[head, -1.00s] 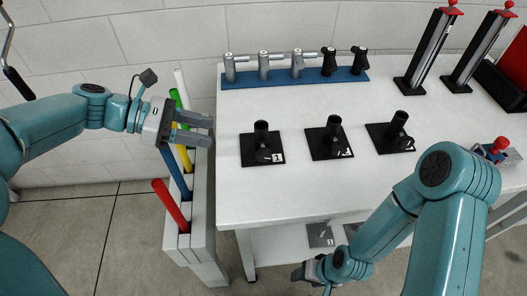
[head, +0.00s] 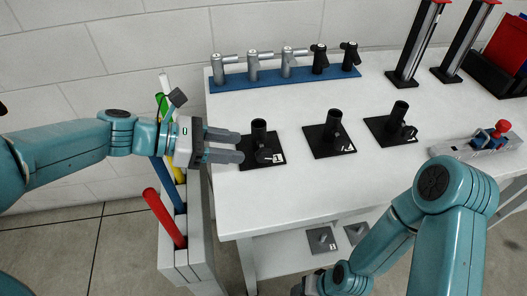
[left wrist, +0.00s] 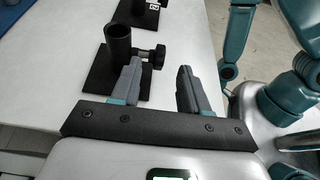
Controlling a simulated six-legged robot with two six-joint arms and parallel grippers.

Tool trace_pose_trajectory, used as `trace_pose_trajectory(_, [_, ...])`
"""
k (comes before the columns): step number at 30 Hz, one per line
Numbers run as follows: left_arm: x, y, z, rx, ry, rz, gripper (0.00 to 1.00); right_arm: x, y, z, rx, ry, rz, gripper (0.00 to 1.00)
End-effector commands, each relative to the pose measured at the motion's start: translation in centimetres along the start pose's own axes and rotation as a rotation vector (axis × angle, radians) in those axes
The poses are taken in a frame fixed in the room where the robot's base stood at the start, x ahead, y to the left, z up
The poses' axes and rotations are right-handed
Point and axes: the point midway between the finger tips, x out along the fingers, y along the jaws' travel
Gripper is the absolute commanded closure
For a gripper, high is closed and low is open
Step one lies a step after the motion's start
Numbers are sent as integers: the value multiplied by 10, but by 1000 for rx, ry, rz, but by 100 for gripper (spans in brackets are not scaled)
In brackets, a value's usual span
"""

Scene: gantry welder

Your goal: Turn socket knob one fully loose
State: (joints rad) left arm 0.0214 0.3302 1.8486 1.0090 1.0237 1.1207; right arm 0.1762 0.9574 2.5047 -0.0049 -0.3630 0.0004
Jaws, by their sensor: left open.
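Socket one (head: 259,131) is the leftmost of three black upright tubes on square black plates on the white table; its plate has a white number label. Its black side knob (head: 264,155) faces the table's front. My left gripper (head: 240,147) is open and empty, its fingertips just left of the knob and over the plate's left edge. In the left wrist view, the tube (left wrist: 118,45) and the knob (left wrist: 158,52) show beyond the open fingers (left wrist: 160,70), the knob ahead of the gap. My right gripper (head: 308,286) is low at the bottom edge, mostly cut off.
Two more black sockets (head: 330,135) (head: 398,118) stand to the right. A blue rail (head: 285,79) with several torch-like pieces lies behind. A rack (head: 195,235) with coloured rods stands left of the table. A clamp fixture (head: 480,145) is at right.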

Motion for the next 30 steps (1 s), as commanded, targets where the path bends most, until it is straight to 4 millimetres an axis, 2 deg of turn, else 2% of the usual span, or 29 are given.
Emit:
trace_pose_trajectory(1, [14, -1, -2, 0, -1, -6, 55, 4, 1, 0, 0, 0, 0, 40])
trace_pose_trajectory(3, [30, -1, -2, 1, 0, -6, 55, 6, 2, 0, 0, 0, 0, 40])
trace_pose_trajectory(9, [64, 0, -1, 2, 0, -4, 55, 10, 4, 0, 0, 0, 0, 40])
trace_pose_trajectory(15, [78, 1, -1, 1, -1, -2, 55, 11, 4, 0, 0, 0, 0, 40])
trace_pose_trajectory(23, [79, 1, 0, 1, -1, -2, 55, 11, 4, 0, 0, 0, 0, 40])
trace_pose_trajectory(26, [79, 1, 0, 1, -1, -2, 85, 11, 4, 0, 0, 0, 0, 40])
trace_pose_trajectory(27, [79, 1, 0, 1, -1, -2, 98, 11, 4, 0, 0, 0, 0, 40])
trace_pose_trajectory(30, [79, 1, 0, 1, -1, -2, 100, 11, 4, 0, 0, 0, 0, 40])
